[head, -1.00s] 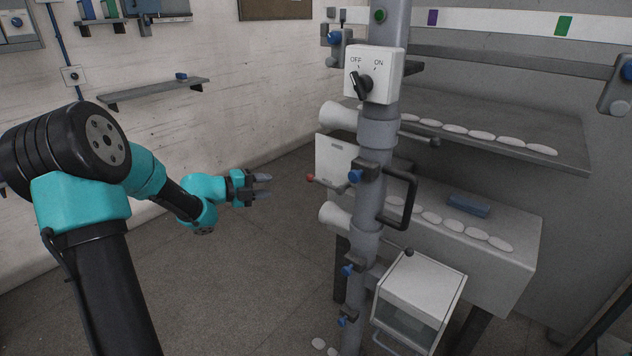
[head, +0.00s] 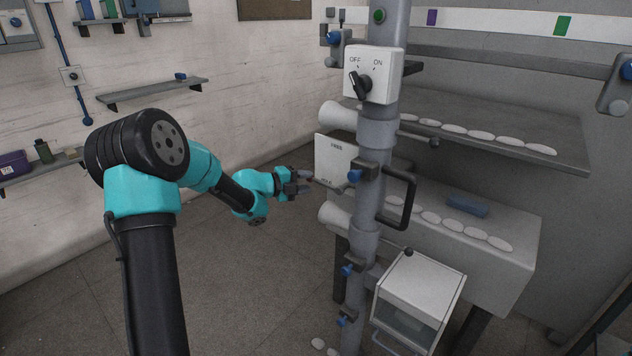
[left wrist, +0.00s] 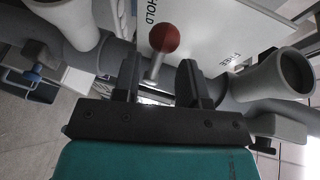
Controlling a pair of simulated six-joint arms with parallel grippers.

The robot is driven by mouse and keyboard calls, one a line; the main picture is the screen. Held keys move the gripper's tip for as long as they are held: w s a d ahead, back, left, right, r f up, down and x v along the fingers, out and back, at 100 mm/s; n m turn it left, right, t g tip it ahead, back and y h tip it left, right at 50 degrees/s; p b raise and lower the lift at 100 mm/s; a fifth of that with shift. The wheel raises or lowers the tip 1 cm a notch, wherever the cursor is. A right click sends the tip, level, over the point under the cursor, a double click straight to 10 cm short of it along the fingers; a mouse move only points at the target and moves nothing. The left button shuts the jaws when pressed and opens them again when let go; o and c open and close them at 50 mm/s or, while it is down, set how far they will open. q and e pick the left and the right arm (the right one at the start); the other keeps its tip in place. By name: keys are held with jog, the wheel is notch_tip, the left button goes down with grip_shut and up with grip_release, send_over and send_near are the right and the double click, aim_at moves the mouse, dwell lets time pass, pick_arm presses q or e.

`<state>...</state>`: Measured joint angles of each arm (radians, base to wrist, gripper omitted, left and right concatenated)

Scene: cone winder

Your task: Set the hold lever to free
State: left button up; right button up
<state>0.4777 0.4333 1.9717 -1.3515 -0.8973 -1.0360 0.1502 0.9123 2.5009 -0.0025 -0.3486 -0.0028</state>
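The hold lever shows in the left wrist view as a red ball (left wrist: 165,38) on a short pale stem. It stands in front of a white panel (head: 335,160) marked HOLD and FREE, with the ball nearer the HOLD lettering. My left gripper (head: 305,181) is at the panel's lower left edge in the head view. In the left wrist view the fingers of my left gripper (left wrist: 157,75) are apart, with the stem in the gap between them and the ball beyond the tips. I cannot tell whether either finger touches it. In the head view the gripper hides the ball. My right gripper is out of view.
A grey post (head: 372,200) with a black handle (head: 402,200) and an OFF/ON switch box (head: 374,76) stands just right of the panel. Pale cones (head: 337,115) stick out above and below the panel. The floor left of the machine is clear.

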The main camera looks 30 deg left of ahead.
aim_at(316, 180)
pick_arm(q)
jog(key=shift+x, duration=2.1)
jog(key=shift+c, duration=0.2)
grip_shut()
